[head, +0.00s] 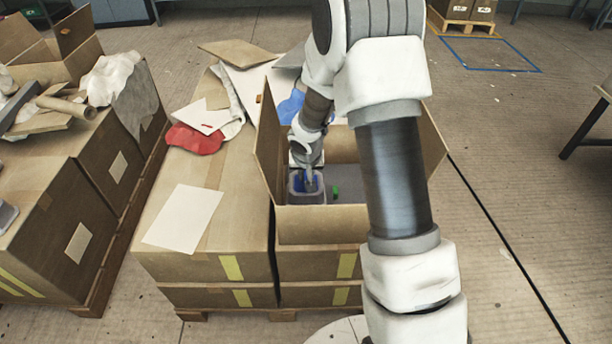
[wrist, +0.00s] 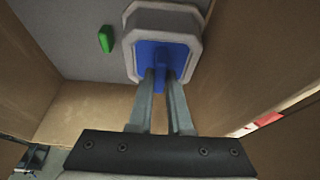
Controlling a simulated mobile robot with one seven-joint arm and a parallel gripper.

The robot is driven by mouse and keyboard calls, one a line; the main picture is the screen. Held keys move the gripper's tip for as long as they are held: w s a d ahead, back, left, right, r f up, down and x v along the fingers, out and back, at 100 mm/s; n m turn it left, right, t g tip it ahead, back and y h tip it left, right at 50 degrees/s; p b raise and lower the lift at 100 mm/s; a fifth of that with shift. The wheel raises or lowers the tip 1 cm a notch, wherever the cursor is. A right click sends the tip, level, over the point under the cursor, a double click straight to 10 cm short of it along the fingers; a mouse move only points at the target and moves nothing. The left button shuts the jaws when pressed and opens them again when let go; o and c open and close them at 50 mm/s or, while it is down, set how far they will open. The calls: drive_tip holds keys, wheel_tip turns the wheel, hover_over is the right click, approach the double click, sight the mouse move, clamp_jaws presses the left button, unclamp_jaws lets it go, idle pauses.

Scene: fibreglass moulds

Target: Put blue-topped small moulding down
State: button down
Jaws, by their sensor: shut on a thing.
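The blue-topped small moulding (head: 297,188) is a grey block with chamfered corners and a blue recessed top. It is inside an open cardboard box (head: 352,226), near the box's front left corner. My gripper (head: 308,183) reaches down into the box from above. In the wrist view, my gripper (wrist: 164,76) has its two fingers shut on a blue upright part in the middle of the moulding (wrist: 131,45). The moulding is close to the grey box floor; I cannot tell whether it touches it.
A small green piece (head: 336,191) lies on the box floor just right of the moulding; it also shows in the wrist view (wrist: 106,39). The box walls rise close around my gripper. A red cloth (head: 195,139) and white sheet (head: 184,217) lie on cartons at left.

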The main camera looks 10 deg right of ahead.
drive_tip(key=shift+f, duration=0.2)
drive_tip(key=c, duration=0.8)
unclamp_jaws()
drive_tip(key=shift+c, duration=0.2)
drive_tip(key=shift+r, duration=0.1)
